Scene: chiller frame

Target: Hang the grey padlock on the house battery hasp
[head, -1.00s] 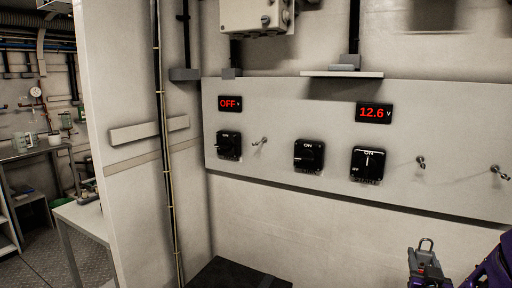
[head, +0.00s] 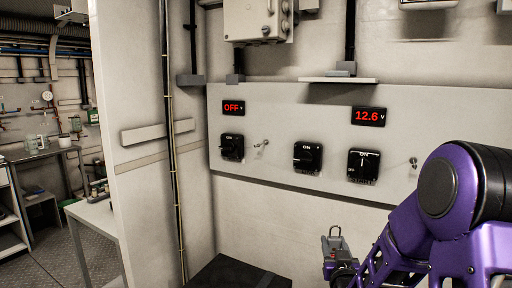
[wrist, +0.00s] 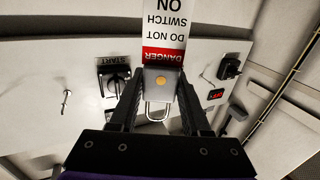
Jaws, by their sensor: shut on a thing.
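The grey padlock (head: 335,246) is in my gripper (head: 341,268), low in front of the wall panel in the head view. In the wrist view my gripper (wrist: 158,112) is shut on the padlock (wrist: 160,79), with its shackle between the fingers. A red and white danger tag (wrist: 168,25) shows beside the padlock body. One small metal hasp (head: 262,143) is right of the left switch; another hasp (head: 413,163) is right of the right switch. No readable label shows which is the house battery's. The padlock is apart from both. One hasp also shows in the wrist view (wrist: 66,101).
The panel (head: 285,180) carries a left switch (head: 232,147), a middle switch (head: 307,157) and a right switch (head: 363,165). Displays read OFF (head: 233,107) and 12.6 (head: 369,116). A shelf (head: 338,80) juts out above. A black box top (head: 235,272) stands below.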

